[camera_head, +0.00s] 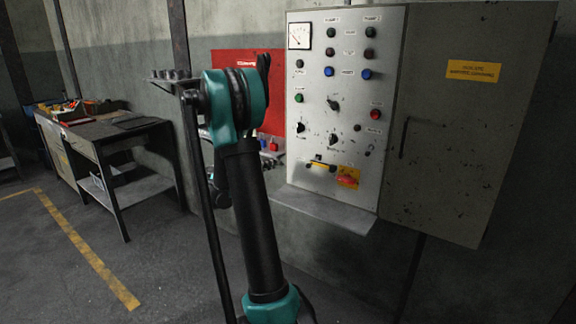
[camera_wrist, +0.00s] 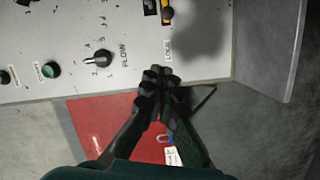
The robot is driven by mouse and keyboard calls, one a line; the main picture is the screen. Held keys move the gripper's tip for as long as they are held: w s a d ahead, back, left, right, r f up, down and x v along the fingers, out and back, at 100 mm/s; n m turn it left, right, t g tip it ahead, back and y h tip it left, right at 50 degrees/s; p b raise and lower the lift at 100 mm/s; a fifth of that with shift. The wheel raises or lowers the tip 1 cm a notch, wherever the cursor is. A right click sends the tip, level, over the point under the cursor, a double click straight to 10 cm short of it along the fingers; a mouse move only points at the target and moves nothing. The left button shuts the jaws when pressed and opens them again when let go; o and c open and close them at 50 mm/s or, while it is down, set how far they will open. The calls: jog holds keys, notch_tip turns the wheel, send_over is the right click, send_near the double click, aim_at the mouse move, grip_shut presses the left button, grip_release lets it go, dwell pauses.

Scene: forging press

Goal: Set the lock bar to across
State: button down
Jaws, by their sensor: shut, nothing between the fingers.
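The lock bar (camera_head: 321,165) is a small black and yellow fitting low on the grey control panel, left of a red switch on a yellow plate. It seems to lie roughly level, but it is too small to be sure. In the wrist view a black end (camera_wrist: 167,16) of it shows at the top edge by a white label; the rest is cut off. My gripper (camera_wrist: 161,76) is shut and empty, in front of the panel's edge and apart from the bar.
The panel (camera_head: 350,120) carries buttons, selector knobs and a gauge. A red board (camera_head: 245,75) hangs to the left. A workbench (camera_head: 110,140) stands further left, with open floor in front.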

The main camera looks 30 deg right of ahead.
jog(key=s+d+f, duration=0.2)
jog(key=d, duration=0.8)
jog(key=shift+d, duration=0.35)
send_near(326, 166)
jog(key=d, duration=0.4)
jog(key=shift+w+d+f, duration=0.15)
jog(key=shift+w, duration=0.25)
jog(key=s+a, duration=0.1)
jog(key=a, duration=1.1)
jog(key=shift+s+r, duration=0.4)
jog(key=shift+r, duration=0.05)
